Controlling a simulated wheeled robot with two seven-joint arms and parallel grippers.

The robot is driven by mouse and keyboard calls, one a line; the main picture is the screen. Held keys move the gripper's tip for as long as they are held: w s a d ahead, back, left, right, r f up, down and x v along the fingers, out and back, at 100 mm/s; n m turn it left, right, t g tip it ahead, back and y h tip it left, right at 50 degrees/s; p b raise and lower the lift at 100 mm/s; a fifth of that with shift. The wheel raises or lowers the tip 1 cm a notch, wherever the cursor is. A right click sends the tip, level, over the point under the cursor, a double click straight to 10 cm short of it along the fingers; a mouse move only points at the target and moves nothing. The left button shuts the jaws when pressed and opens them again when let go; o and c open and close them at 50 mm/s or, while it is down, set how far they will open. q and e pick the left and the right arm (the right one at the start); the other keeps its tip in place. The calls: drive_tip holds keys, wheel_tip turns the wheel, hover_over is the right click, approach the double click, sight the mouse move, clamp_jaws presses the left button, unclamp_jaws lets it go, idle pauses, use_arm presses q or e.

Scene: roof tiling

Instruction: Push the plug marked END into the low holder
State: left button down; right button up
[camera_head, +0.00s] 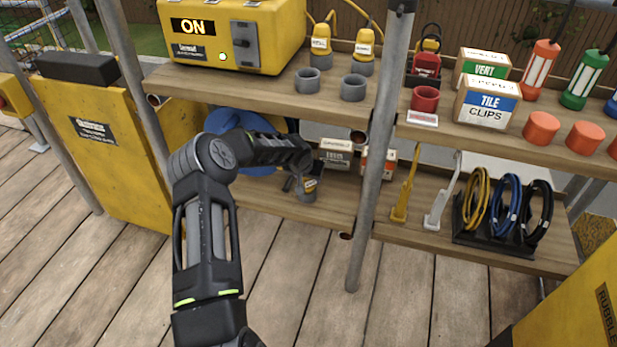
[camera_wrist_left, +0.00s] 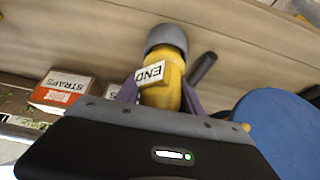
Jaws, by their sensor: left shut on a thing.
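The yellow plug with a white END label (camera_wrist_left: 152,74) is between the purple fingers of my left gripper (camera_wrist_left: 160,92), which is shut on it. A grey round holder (camera_wrist_left: 166,38) sits at the plug's far end, its rim around or against the tip; how deep the plug sits is hidden. In the head view the plug (camera_head: 309,183) is small and partly hidden by my left arm. It stands over the low grey holder (camera_head: 306,195) on the lower shelf. My right gripper is out of view.
A grey upright pole (camera_head: 378,150) stands right of the holder. A STRAPS box (camera_wrist_left: 68,90), a blue round thing (camera_wrist_left: 278,128) and a dark rod (camera_wrist_left: 203,68) are close by. The upper shelf (camera_head: 270,97) overhangs, bearing a yellow ON box (camera_head: 270,35) and two grey holders (camera_head: 354,87).

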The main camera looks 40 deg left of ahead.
use_arm(q)
drive_tip(key=shift+f, duration=0.1)
drive_tip(key=shift+r, duration=0.25)
drive_tip(key=shift+r, duration=0.15)
drive_tip(key=shift+r+p, duration=0.3)
drive_tip(key=shift+r, duration=0.15)
idle(1.0)
drive_tip(key=shift+a+f+b, duration=0.15)
drive_tip(key=shift+f+b, duration=0.8)
drive_tip(key=shift+b, duration=0.15)
drive_tip(key=shift+r, duration=0.2)
drive_tip(key=shift+s+r+p, duration=0.1)
drive_tip(key=shift+r+p, duration=0.35)
drive_tip(key=shift+r, duration=0.15)
